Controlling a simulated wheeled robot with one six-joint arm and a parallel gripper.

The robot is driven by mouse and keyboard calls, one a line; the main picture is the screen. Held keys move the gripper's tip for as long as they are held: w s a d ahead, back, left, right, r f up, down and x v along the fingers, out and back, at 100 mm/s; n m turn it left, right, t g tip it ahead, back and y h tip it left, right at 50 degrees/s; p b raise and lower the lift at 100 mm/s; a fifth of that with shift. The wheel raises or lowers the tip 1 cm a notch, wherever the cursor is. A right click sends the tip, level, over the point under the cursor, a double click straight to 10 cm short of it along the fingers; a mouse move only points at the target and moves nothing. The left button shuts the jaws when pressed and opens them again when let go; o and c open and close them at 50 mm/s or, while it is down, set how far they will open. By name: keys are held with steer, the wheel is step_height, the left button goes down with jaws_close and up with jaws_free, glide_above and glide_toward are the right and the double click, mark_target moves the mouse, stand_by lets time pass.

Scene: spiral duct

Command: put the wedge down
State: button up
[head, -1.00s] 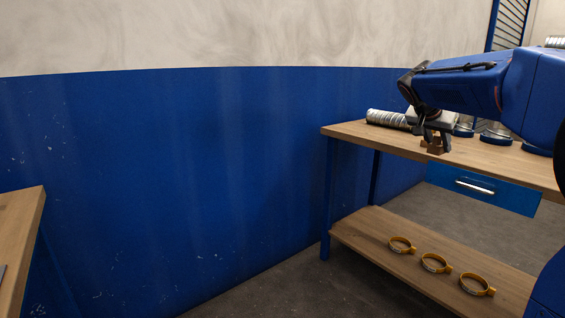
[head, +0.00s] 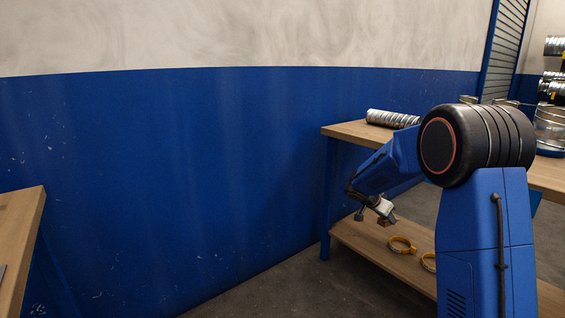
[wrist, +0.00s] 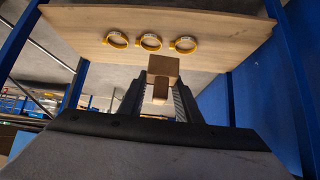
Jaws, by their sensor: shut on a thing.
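My gripper (head: 375,215) is low beside the workbench, near the left part of its lower shelf (head: 352,234). In the wrist view my gripper (wrist: 160,97) is shut on the wedge (wrist: 162,68), a small brown wooden block. The wedge also shows at the gripper's tip in the head view (head: 387,220), small and partly hidden by the fingers. It appears held clear of the shelf; the exact gap cannot be told.
Yellow ring clamps (wrist: 151,42) lie in a row on the lower shelf. A spiral duct piece (head: 392,118) lies on the bench top (head: 345,130). A blue wall (head: 180,170) stands behind. Another wooden table (head: 22,225) is at the left edge.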

steer(key=s+a+f, duration=0.2)
steer(key=a+f, duration=0.2)
steer(key=f, duration=0.6)
steer(key=s+a+f+n, duration=0.15)
steer(key=a+f, duration=0.25)
steer(key=f, duration=0.6)
steer(key=s+a+f, duration=0.2)
steer(key=a+f, duration=0.1)
steer(key=f, duration=0.8)
steer(key=w+r+n+t+y, duration=0.1)
steer(key=r+n+t+y, duration=0.1)
steer(key=r, duration=0.6)
steer(key=w+r+n+t+y, duration=0.1)
steer(key=w+r+n+y, duration=0.1)
steer(key=r, duration=0.6)
steer(key=n+y, duration=0.1)
steer(key=n, duration=0.1)
steer(key=shift+w+a+r+n+t, duration=0.15)
steer(key=shift+a+r+n+t, duration=0.05)
steer(key=shift+r+n+t, duration=0.2)
